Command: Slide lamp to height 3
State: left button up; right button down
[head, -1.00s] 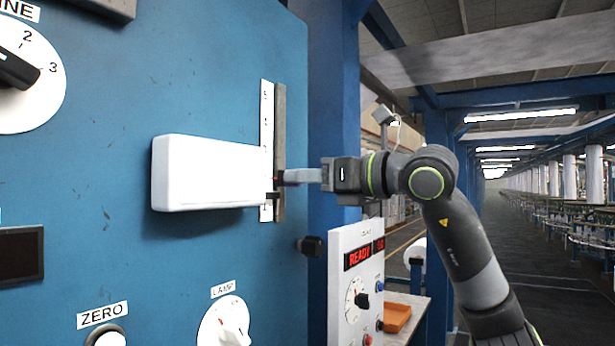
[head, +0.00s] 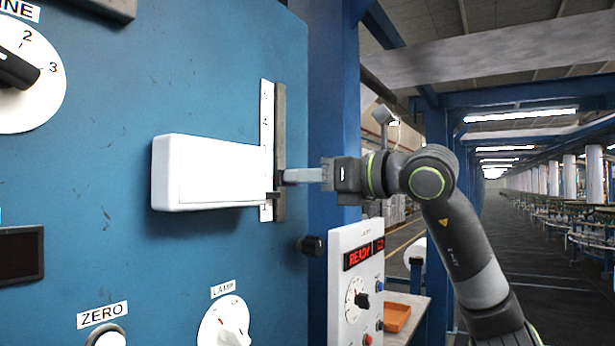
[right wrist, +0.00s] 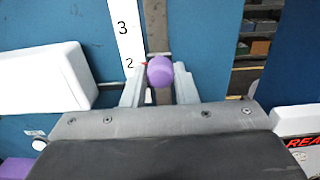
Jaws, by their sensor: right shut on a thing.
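The white lamp (head: 212,172) is a long box on the blue panel, level with the lower half of a vertical scale; it also shows in the right wrist view (right wrist: 45,78). The white number scale (head: 266,120) stands beside a grey metal rail (head: 280,115). In the right wrist view, a purple knob (right wrist: 160,71) sits between the fingers of my right gripper (right wrist: 159,88), which is shut on it. A small red pointer (right wrist: 144,64) lies beside the 2 on the scale, below the 3. My right gripper (head: 287,177) reaches the rail from the right in the head view. My left gripper is not in view.
A LAMP dial (head: 225,325) and a ZERO button (head: 106,337) are low on the panel. A black knob (head: 311,246) sticks out below my right gripper. A grey control box (head: 356,270) with a red READY display stands right of the panel.

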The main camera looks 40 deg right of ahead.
jog(key=shift+r, duration=0.1)
notch_tip(320, 180, up, 5)
jog(key=p, duration=0.4)
jog(key=shift+f, duration=0.2)
jog(key=c, duration=1.1)
grip_release()
jog(key=shift+f, duration=0.1)
jog(key=shift+c, duration=0.2)
jog(key=shift+s, duration=0.1)
